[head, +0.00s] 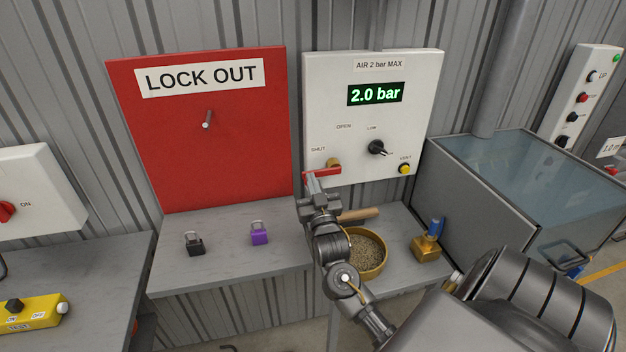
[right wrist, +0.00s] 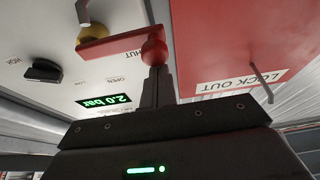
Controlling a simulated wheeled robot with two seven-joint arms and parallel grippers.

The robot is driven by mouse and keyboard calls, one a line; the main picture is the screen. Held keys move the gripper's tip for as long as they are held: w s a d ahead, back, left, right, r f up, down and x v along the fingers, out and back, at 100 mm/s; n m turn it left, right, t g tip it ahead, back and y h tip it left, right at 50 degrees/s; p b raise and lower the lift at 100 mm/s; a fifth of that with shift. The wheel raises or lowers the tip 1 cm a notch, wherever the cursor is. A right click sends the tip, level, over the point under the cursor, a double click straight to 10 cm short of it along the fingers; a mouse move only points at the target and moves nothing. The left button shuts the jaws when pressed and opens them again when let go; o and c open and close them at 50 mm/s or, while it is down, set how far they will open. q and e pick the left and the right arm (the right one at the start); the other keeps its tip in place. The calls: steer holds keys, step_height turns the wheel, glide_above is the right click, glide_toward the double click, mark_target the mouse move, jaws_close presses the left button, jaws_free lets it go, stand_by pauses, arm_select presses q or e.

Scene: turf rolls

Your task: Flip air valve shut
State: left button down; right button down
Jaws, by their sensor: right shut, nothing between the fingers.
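The air valve has a red lever (head: 322,172) on a brass body (head: 333,162), low on the white air panel (head: 420,72). The lever lies roughly level, reaching left from the body, just below the SHUT label; OPEN is printed higher up. The display (head: 375,94) reads 2.0 bar. In the right wrist view the lever (right wrist: 115,47) ends in a red ball (right wrist: 154,52). My right gripper (head: 311,184) is shut and empty, its fingertips (right wrist: 157,72) right at the ball; I cannot tell whether they touch it. My left gripper is out of view.
A red LOCK OUT board (head: 215,150) with a peg is left of the panel. A black padlock (head: 194,244) and purple padlock (head: 259,233) lie on the grey shelf (head: 225,270). A round tray of grain (head: 368,254) and a brass block (head: 427,246) stand right of my arm.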

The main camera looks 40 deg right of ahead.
steer(key=shift+f, duration=0.35)
step_height(320, 180, up, 4)
steer(key=r+p, duration=0.1)
steer(key=p, duration=0.3)
steer(key=b+v, duration=0.4)
steer(key=v, duration=0.6)
steer(key=shift+f, duration=0.1)
